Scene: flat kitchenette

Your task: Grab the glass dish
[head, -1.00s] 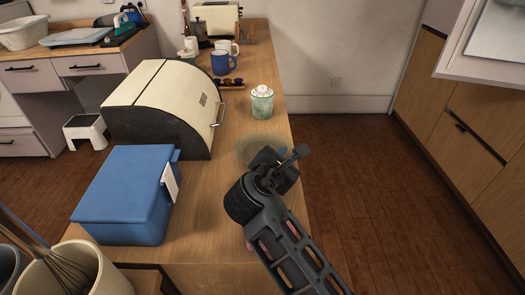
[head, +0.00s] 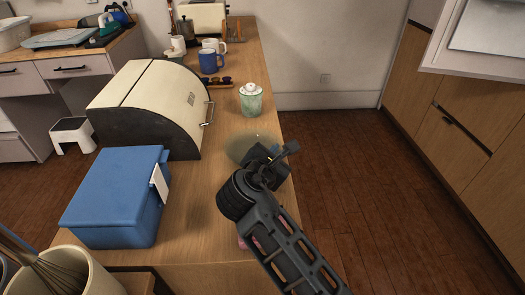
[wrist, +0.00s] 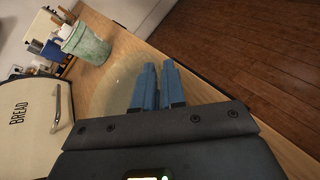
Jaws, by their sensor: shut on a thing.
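The glass dish (head: 237,147) is a see-through, faintly yellowish round dish on the wooden counter near its right edge. It is partly hidden behind my gripper (head: 268,157) in the head view. In the wrist view the dish (wrist: 112,85) shows as a pale curved shape left of and around my blue fingers. The fingers of my gripper (wrist: 158,84) are close together at the dish's right side, with its rim pinched between them. The exact contact is hard to see through the clear glass. I cannot tell whether the dish is lifted off the counter.
A cream bread box (head: 150,95) and a blue box (head: 115,200) stand to the left. Mugs (head: 210,62) are farther back. The counter's right edge is close, with open floor (head: 345,180) beyond.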

